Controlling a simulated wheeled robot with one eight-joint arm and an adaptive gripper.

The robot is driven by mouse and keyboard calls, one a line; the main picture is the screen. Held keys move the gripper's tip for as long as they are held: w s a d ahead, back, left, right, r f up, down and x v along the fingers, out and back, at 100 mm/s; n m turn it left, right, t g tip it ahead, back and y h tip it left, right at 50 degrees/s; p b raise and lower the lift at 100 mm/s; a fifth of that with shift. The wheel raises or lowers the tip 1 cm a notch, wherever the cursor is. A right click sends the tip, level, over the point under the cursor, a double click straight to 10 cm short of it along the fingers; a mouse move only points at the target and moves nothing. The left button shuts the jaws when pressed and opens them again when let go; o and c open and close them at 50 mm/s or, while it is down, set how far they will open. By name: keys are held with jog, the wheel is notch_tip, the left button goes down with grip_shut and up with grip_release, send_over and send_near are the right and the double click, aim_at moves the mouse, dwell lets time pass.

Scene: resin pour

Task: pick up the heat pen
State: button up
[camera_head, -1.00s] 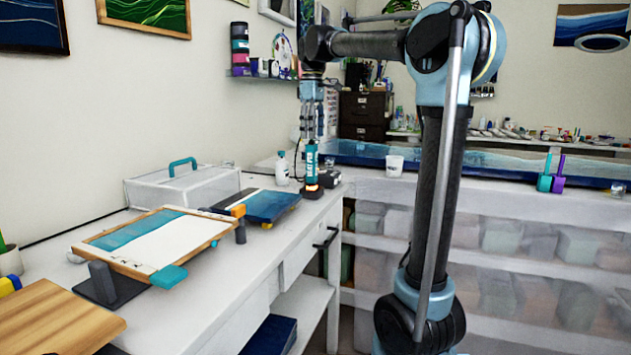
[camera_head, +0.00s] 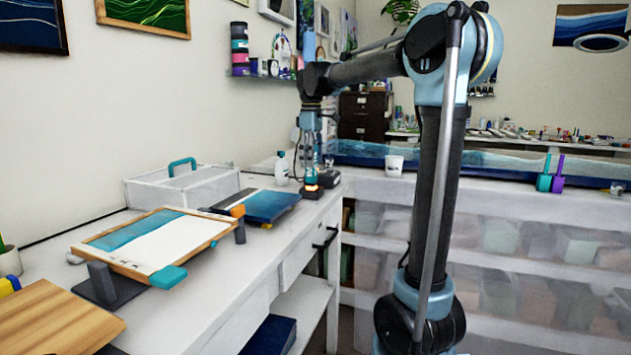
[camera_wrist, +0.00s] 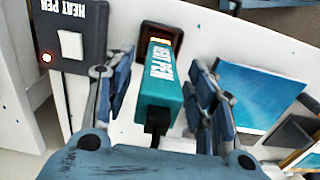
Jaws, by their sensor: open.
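The heat pen (camera_wrist: 160,88) is a teal block-like body with white lettering, its glowing orange end seated in a dark holder (camera_wrist: 150,32). In the head view the pen (camera_head: 311,174) stands upright near the bench's far right end, its upper part covered by my gripper. My gripper (camera_wrist: 152,82) is open. Its two blue-grey fingers lie on either side of the pen, with visible gaps. In the head view my gripper (camera_head: 311,158) points down over the pen. A black cable leaves the pen's near end.
A dark box (camera_wrist: 72,35) labelled heat pen, with a white button and lit orange lamp, stands beside the holder. A blue panel (camera_head: 270,205), a white bottle (camera_head: 282,168) and a framed board (camera_head: 150,240) are on the white bench. A white cup (camera_head: 394,165) stands behind.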

jog(key=c, duration=1.1)
jog(key=shift+c, duration=0.2)
